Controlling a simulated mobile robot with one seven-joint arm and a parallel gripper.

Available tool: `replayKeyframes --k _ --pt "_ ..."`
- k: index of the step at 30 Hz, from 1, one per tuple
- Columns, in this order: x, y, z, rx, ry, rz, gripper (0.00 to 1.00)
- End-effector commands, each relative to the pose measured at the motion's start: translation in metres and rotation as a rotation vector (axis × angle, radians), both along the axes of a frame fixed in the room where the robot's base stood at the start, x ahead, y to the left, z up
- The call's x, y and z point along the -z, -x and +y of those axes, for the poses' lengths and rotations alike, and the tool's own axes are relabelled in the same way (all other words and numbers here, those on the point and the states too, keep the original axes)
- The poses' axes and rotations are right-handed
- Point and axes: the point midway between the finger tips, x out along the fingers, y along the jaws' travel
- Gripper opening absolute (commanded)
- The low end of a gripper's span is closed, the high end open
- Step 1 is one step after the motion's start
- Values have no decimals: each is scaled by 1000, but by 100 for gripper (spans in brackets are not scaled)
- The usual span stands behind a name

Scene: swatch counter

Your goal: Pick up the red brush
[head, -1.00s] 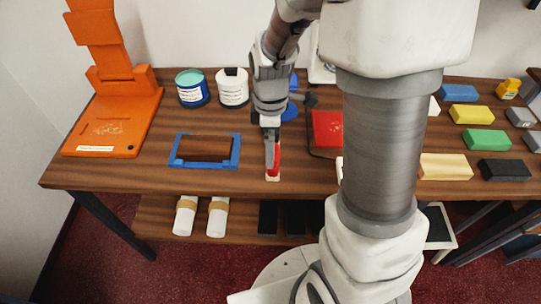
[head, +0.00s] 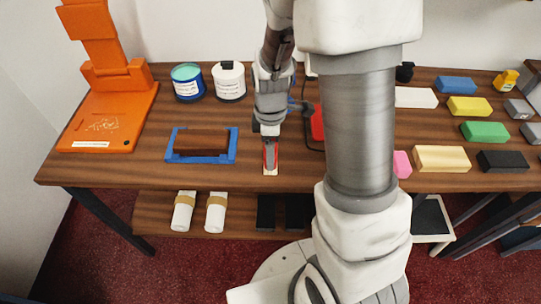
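The red brush (head: 265,158) lies near the front edge of the wooden table, with a pale end (head: 270,172) pointing towards the front. My gripper (head: 270,158) points down right at the brush and covers much of it, so only narrow red parts show beside the finger. The finger gap is seen edge-on, so I cannot tell whether the fingers are open or closed on the brush. The brush appears to be at table level.
A blue frame (head: 203,160) lies left of the brush. A blue tin (head: 188,84) and a white tin (head: 229,83) stand behind it, with an orange stand (head: 108,118) at far left. Several coloured blocks, including a pink one (head: 402,164), lie right of my arm.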

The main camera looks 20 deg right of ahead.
Motion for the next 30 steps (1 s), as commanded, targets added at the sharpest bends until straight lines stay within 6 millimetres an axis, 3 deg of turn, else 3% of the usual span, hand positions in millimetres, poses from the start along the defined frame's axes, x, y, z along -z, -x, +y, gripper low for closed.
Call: replayKeyframes --k 1,3,14,17,21,30 --pt "0 0 0 0 0 0 37" --pt "0 0 0 0 0 0 28" --pt "-7 -1 0 0 0 -2 27" --pt "-17 -1 0 -1 -1 -4 27" --pt "-45 -1 0 0 -1 -7 27" --pt "-82 46 -47 6 0 -4 27"
